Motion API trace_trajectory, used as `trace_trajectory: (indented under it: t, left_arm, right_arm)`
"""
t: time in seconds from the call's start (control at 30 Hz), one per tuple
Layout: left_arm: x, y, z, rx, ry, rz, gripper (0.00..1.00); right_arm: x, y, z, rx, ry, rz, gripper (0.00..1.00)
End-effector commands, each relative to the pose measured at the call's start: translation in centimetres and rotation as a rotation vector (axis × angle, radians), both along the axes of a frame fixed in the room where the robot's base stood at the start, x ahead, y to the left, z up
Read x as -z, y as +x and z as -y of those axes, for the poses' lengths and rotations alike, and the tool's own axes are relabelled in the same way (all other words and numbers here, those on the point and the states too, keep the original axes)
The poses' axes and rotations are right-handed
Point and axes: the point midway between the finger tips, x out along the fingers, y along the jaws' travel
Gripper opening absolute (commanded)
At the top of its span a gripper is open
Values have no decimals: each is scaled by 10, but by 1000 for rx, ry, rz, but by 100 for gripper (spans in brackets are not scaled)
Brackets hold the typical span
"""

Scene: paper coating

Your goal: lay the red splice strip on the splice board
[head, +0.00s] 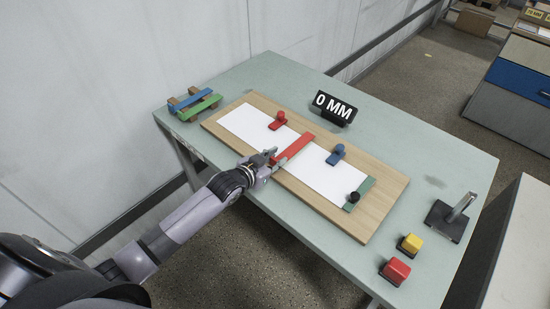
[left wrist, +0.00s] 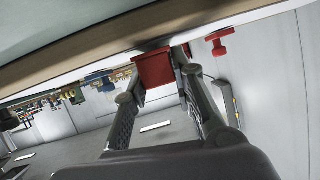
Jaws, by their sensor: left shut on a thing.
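The red splice strip (head: 296,147) lies crosswise over the white paper on the wooden splice board (head: 382,197), near its middle. My left gripper (head: 272,160) is shut on the near end of the strip, at the board's near edge. In the left wrist view the strip's red end (left wrist: 155,68) sits between the two fingers, close to the board edge (left wrist: 75,70). I cannot tell whether the strip rests fully on the paper or hovers slightly above it. My right gripper is not in view.
A red-knobbed clamp (head: 280,120), a blue-knobbed piece (head: 337,154) and a green strip with a black knob (head: 359,194) are on the board. A rack with blue and green strips (head: 196,104), a "0 MM" sign (head: 334,108), yellow (head: 411,243) and red (head: 396,271) buttons stand around.

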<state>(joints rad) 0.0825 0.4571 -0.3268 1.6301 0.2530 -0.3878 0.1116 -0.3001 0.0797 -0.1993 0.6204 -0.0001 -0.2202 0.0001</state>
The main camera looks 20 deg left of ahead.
Motion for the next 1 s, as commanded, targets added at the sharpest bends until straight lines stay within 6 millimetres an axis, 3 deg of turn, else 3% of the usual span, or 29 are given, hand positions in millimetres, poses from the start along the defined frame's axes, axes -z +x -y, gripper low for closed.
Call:
trace_trajectory:
  t: [0.8, 0.83, 1.0]
  left_arm:
    - [9, 0, 0, 0, 0, -1, 9]
    - [9, 0, 0, 0, 0, -1, 25]
    - [9, 0, 0, 0, 0, -1, 36]
  right_arm:
    - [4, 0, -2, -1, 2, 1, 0]
    - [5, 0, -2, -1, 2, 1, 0]
    - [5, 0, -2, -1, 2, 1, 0]
